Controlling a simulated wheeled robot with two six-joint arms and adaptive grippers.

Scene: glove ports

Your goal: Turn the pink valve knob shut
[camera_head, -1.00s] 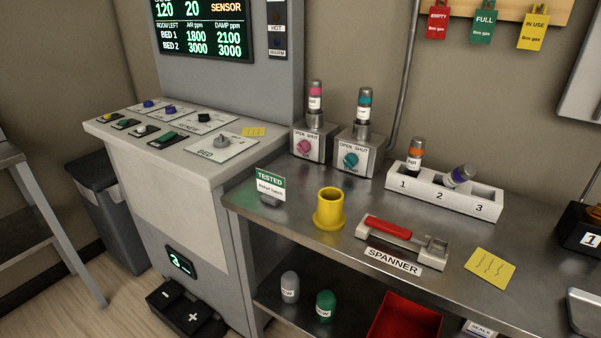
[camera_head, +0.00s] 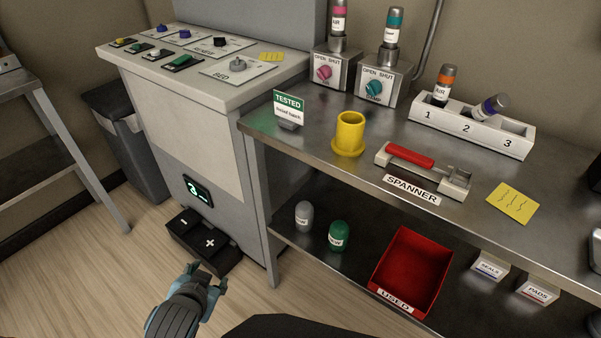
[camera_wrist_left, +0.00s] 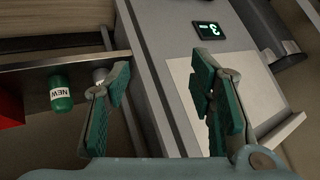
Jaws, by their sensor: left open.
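The pink valve knob (camera_head: 324,73) is on the front of a small grey box marked OPEN SHUT, at the back left of the metal bench in the head view. A bottle with a pink band (camera_head: 339,18) stands on top of that box. My left gripper (camera_head: 207,274) is low in the head view, in front of the console and well below and apart from the knob. In the left wrist view its green-padded fingers (camera_wrist_left: 165,100) are spread with nothing between them. The knob is not in the wrist view. My right gripper is not in view.
A teal knob (camera_head: 374,88) on a similar box is just right of the pink one. A TESTED sign (camera_head: 289,108), yellow cup (camera_head: 350,134) and red-handled spanner (camera_head: 408,155) stand on the bench. The console (camera_head: 190,110) stands left. A red bin (camera_head: 412,270) is on the lower shelf.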

